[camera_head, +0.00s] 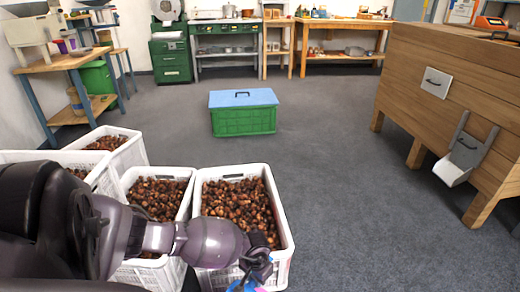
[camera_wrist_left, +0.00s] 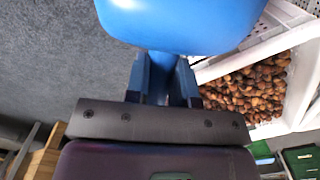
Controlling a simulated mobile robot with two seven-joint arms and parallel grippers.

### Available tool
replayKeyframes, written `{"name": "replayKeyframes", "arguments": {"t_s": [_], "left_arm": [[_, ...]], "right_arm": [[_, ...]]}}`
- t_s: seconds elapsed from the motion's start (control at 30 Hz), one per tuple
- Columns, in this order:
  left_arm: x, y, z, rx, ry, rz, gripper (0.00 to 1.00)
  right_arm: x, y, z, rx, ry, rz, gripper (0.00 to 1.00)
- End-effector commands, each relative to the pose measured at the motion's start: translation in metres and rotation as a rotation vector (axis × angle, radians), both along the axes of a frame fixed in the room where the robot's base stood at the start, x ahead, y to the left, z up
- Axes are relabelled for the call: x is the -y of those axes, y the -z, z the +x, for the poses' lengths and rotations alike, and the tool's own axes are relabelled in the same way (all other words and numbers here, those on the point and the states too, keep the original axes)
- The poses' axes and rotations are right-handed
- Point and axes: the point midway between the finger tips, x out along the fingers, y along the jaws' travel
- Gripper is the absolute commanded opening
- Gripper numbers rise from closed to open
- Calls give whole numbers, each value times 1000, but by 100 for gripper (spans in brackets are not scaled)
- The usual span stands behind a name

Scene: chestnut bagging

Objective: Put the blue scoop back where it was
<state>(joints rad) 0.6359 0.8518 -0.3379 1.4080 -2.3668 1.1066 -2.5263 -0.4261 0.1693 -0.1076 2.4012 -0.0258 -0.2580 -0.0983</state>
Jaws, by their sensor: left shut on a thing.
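The blue scoop (camera_wrist_left: 180,22) fills the top middle of the left wrist view, cut off by the frame edge. My left gripper (camera_wrist_left: 160,85) is shut on its narrow blue handle. My right gripper is out of view.
More white crates of chestnuts stand at left, including one beside the near crate (camera_head: 128,180). A green box with a blue lid (camera_head: 243,118) stands on the open grey floor. A wooden machine with a metal chute (camera_head: 466,150) stands at right. Workbenches line the back wall.

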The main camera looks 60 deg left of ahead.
Motion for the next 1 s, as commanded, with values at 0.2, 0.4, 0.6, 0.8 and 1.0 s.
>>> {"name": "replayKeyframes", "arguments": {"t_s": [0.2, 0.4, 0.6, 0.8, 1.0], "left_arm": [[0, 21, 0, 0, 0, 0, 0], [1, 37, -1, -4, -2, -1, 0], [0, 64, -2, -5, -2, -1, 0], [0, 63, 1, 3, 0, 1, 0], [0, 67, 0, 1, 1, 1, 0]], "right_arm": [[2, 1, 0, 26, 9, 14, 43], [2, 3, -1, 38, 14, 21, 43], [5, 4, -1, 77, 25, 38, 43], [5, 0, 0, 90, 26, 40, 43], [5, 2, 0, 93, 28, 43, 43]]}}
